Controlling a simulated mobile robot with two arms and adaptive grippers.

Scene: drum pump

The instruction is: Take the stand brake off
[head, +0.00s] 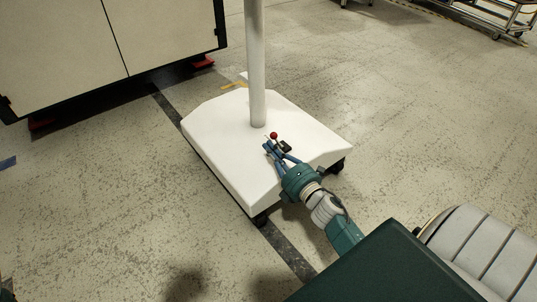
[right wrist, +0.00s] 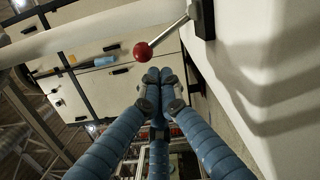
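The stand has a white base (head: 225,150) with a white upright pole (head: 257,65). On top of the base, near the pole, is the brake lever with a red ball knob (head: 274,135) and a dark mount (head: 285,147). My right gripper (head: 273,150) is just in front of the lever, its blue fingers beside the mount. In the right wrist view the red knob (right wrist: 142,51) is just beyond the fingertips (right wrist: 158,76), on a metal rod from a black mount (right wrist: 202,18). The fingers look apart in the head view and hold nothing. My left gripper is not in view.
The base stands on dark casters (head: 262,219). A large beige cabinet (head: 110,45) is at the back left. A cart (head: 500,15) is at the far right. The floor left of the base is clear.

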